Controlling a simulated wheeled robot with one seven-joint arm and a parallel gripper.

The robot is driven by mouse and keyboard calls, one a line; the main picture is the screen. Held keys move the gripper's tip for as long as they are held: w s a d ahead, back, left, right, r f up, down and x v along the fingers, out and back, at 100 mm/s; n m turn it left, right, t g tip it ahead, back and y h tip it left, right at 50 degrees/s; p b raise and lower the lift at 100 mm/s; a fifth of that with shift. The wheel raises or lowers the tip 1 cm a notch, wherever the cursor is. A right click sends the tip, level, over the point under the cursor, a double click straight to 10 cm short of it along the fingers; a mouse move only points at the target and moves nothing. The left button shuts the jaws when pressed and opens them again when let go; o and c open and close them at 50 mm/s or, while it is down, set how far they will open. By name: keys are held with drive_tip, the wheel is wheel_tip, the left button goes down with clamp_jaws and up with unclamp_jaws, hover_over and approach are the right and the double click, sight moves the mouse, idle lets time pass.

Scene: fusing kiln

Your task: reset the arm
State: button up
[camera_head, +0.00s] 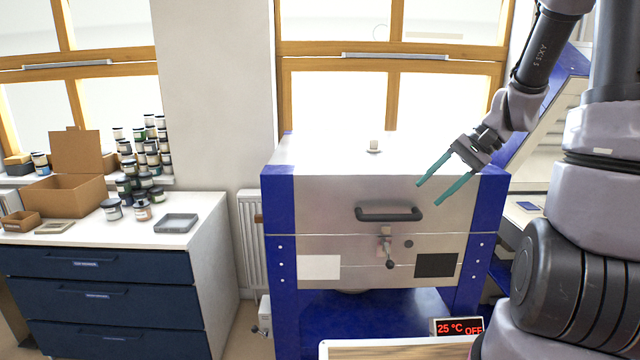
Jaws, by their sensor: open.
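My gripper (437,190) hangs from my arm at the right of the head view. Its two teal fingers are apart, with nothing between them. It is in front of the upper right part of the kiln (330,190), near the right end of the dark lid handle (389,213). A gap shows between fingers and handle in the picture; the depth between them is hard to tell. The kiln lid looks shut, with a latch (388,246) below the handle.
A display (458,327) reads 25 °C OFF beside a wooden board (400,351) at the bottom. At left, a drawer cabinet (95,285) bears jars, a grey tray (176,223) and an open cardboard box (66,192). Floor shows between cabinet and kiln.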

drive_tip(key=s+r+n+t+h, duration=0.1)
drive_tip(key=s+r+t+h, duration=0.2)
drive_tip(key=s+r, duration=0.3)
drive_tip(key=s+a+r+n+t+h, duration=0.1)
drive_tip(key=s+r+t+h, duration=0.2)
drive_tip(key=r, duration=0.7)
drive_tip(key=s, duration=0.2)
drive_tip(key=shift+s+r+n+t, duration=0.25)
drive_tip(key=shift+s+n+t, duration=0.1)
drive_tip(key=shift+n+t, duration=0.05)
